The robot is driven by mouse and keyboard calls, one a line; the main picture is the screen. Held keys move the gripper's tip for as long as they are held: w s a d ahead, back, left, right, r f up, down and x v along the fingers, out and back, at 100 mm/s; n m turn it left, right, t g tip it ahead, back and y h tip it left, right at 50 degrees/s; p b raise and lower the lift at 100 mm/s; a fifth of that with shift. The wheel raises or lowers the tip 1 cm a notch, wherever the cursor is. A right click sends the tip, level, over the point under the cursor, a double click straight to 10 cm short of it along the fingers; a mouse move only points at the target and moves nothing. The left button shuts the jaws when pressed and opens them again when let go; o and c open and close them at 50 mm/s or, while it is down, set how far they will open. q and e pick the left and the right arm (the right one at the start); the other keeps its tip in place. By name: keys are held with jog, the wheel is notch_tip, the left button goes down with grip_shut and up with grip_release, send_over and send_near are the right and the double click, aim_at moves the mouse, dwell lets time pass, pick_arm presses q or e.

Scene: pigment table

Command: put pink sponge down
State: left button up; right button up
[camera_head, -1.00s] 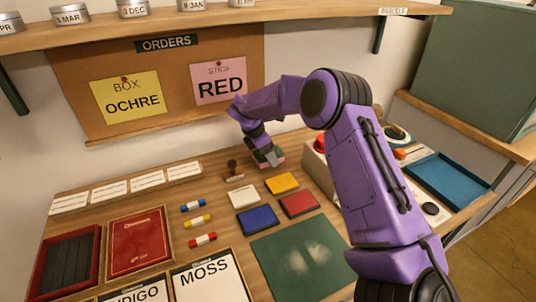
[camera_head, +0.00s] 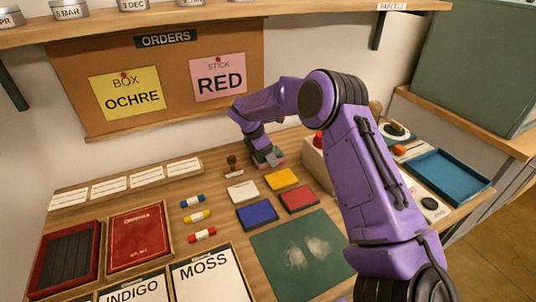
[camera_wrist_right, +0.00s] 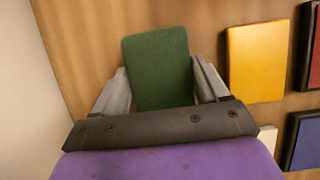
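The sponge (camera_head: 277,163) is at the back of the table in the head view, right of the wooden stamp. It shows a pink edge and a dark green upper face; from the right wrist view I see only the green face (camera_wrist_right: 158,65). My right gripper (camera_head: 266,151) reaches down over it, with one finger against each side. In the wrist view the gripper (camera_wrist_right: 160,82) looks shut on the sponge. It is low, at or just above the wood; I cannot tell if it touches. My left gripper is not in view.
The stamp (camera_head: 232,164) stands close left of the sponge. Yellow (camera_head: 281,179), red (camera_head: 298,199), blue (camera_head: 257,215) and white (camera_head: 242,191) pads lie in front. A pale box (camera_head: 317,163) stands to the right. The green mat (camera_head: 300,262) has pale smudges.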

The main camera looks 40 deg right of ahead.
jog(key=shift+o, duration=0.3)
jog(key=shift+s+a+f, duration=0.2)
jog(key=shift+s+f, duration=0.05)
jog(key=shift+f, duration=0.45)
jog(key=shift+r+p, duration=0.7)
jog(key=shift+p, duration=0.1)
jog(key=shift+w+a+r, duration=0.1)
jog(key=shift+w+r, duration=0.1)
jog(key=shift+r, duration=0.05)
jog(key=b+v, duration=0.2)
jog(key=v, duration=0.9)
jog(key=shift+r, duration=0.35)
jog(key=shift+w, duration=0.15)
